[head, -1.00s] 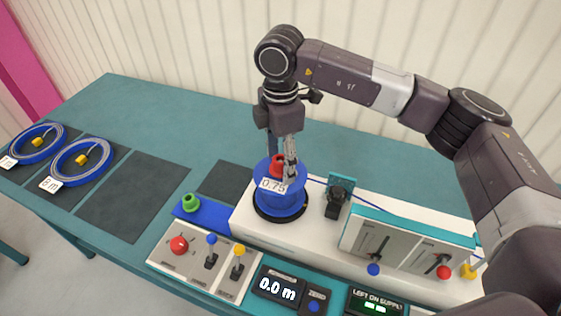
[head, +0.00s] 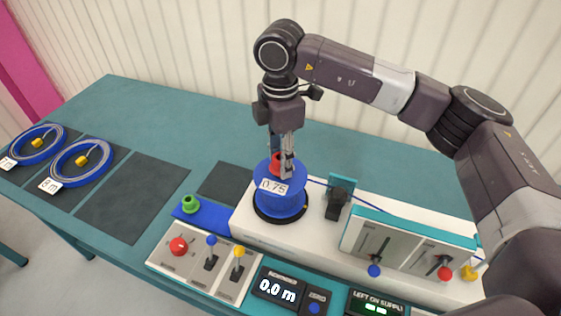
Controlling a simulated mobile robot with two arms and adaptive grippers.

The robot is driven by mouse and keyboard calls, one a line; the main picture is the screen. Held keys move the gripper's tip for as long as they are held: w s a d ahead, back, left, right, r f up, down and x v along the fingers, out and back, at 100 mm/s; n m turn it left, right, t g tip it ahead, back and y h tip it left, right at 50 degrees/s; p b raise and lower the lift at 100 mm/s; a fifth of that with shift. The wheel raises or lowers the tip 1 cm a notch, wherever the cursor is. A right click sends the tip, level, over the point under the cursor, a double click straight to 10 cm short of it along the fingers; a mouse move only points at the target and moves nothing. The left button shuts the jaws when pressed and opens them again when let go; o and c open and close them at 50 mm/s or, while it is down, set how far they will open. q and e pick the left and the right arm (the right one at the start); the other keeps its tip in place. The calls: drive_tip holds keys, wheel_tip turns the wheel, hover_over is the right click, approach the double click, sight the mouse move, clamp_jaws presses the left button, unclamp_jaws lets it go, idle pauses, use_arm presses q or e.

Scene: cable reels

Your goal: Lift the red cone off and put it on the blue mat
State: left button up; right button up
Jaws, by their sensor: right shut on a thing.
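The red cone (head: 275,161) sits on top of the blue cable reel (head: 281,184), which carries a "0.75" label. My right gripper (head: 281,168) points down over the reel and is shut on the red cone, with its fingers covering part of it. The blue mat (head: 216,217) lies left of the reel, at the edge of the white machine. A green piece (head: 191,204) stands on the mat's left end. My left gripper is not in view.
A control panel (head: 200,263) with a red knob and levers lies in front, beside a "0.0 m" display (head: 277,288). A cable guide (head: 339,199) and a white lever box (head: 409,248) stand right of the reel. Cable coils (head: 82,162) lie at the far left.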

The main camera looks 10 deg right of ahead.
wheel_tip(320, 180, up, 19)
drive_tip(key=b, duration=0.2)
idle(0.3)
drive_tip(key=o, duration=0.4)
drive_tip(key=c, duration=0.4)
